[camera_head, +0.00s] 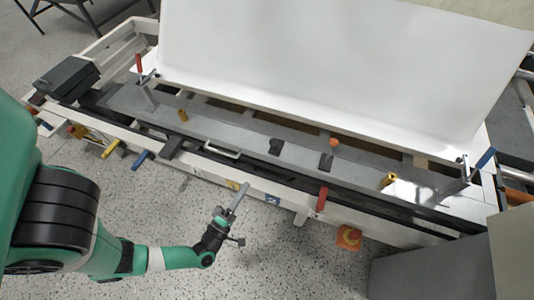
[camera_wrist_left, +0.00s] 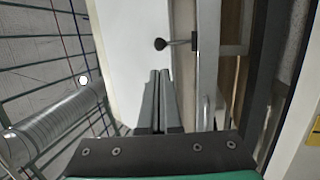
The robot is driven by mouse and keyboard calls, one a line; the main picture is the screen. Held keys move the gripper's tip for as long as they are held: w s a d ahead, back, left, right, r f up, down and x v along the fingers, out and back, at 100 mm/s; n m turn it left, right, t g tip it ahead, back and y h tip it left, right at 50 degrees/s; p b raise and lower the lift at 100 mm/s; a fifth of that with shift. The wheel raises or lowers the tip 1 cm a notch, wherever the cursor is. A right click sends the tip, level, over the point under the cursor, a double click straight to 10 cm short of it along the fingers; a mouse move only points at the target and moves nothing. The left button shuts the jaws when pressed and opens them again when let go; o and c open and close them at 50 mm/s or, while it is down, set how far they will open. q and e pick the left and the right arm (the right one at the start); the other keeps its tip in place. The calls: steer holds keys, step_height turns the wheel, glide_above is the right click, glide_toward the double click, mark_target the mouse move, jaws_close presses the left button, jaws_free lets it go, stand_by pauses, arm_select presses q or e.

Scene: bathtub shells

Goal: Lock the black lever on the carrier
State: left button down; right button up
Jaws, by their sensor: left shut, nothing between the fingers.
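The carrier (camera_head: 210,124) is a long grey metal beam with a pale frame, running across the head view under the white tub shell (camera_head: 330,60). A small black part (camera_head: 276,146) sits mid-carrier, and a black block (camera_head: 172,146) is at its front edge further left. I cannot tell which is the task's lever. In the left wrist view a black knob on a short stem (camera_wrist_left: 175,43) lies just beyond the fingertips, with a visible gap. My left gripper (camera_head: 240,192) is shut and empty, in front of the carrier; its fingers show in the left wrist view (camera_wrist_left: 158,78). My right gripper is out of view.
A red handle (camera_head: 321,198) and an orange-red button box (camera_head: 349,237) are right of my left gripper. Yellow (camera_head: 111,149) and blue (camera_head: 142,160) handles stick out at the left. A grey cabinet (camera_head: 430,275) stands at lower right. The speckled floor in front is clear.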

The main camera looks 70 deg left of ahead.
arm_select(q)
steer(key=b, duration=0.3)
glide_toward(275, 143)
steer(key=w+a, duration=0.4)
steer(key=shift+a+f, duration=0.1)
